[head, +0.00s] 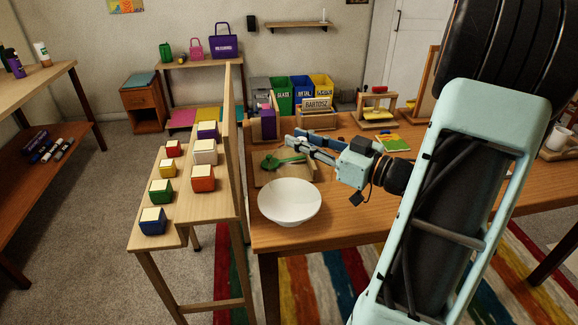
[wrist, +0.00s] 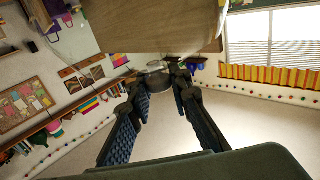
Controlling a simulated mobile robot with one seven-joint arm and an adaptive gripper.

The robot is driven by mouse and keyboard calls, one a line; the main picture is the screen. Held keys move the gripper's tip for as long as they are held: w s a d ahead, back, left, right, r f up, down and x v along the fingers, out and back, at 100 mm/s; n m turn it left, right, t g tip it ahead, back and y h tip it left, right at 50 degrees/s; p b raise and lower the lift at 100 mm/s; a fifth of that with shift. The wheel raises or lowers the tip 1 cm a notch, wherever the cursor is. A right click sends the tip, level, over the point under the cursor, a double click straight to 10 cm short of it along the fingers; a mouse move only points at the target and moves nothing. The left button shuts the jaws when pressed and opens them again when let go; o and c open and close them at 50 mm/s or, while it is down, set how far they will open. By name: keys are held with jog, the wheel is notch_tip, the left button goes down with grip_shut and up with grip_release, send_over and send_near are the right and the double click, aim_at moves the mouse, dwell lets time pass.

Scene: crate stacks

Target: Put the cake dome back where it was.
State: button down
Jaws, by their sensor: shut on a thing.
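My gripper (head: 290,140) reaches left over the wooden table, above a wooden board (head: 303,178) with a green object (head: 283,161) by it. In the wrist view my gripper (wrist: 155,74) has its fingertips on either side of a small grey metal knob. This appears to be the knob of the clear cake dome (wrist: 155,64), and the gripper is shut on it. Faint curved clear edges show beyond the knob. The dome's clear body is hard to make out in the head view, so I cannot tell whether it touches anything.
A white bowl (head: 290,202) stands at the table's near left corner. A stepped wooden stand (head: 213,210) with several coloured blocks and a tall panel is on the left. Colour-labelled bins (head: 301,92) and a wooden rack (head: 377,112) stand at the back.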

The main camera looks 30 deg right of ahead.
aim_at(290, 150)
jog(key=w+f, duration=0.1)
jog(key=f, duration=0.1)
jog(key=w+a+f+b, duration=0.1)
jog(key=w+f, duration=0.1)
jog(key=shift+w+a+f, duration=0.1)
jog(key=shift+f, duration=0.05)
jog(key=shift+w+f+b, duration=0.2)
jog(key=shift+f+b, duration=0.1)
jog(key=shift+f, duration=1.35)
jog(key=shift+f, duration=0.15)
jog(key=c, duration=1.8)
grip_release()
jog(key=shift+o, duration=0.2)
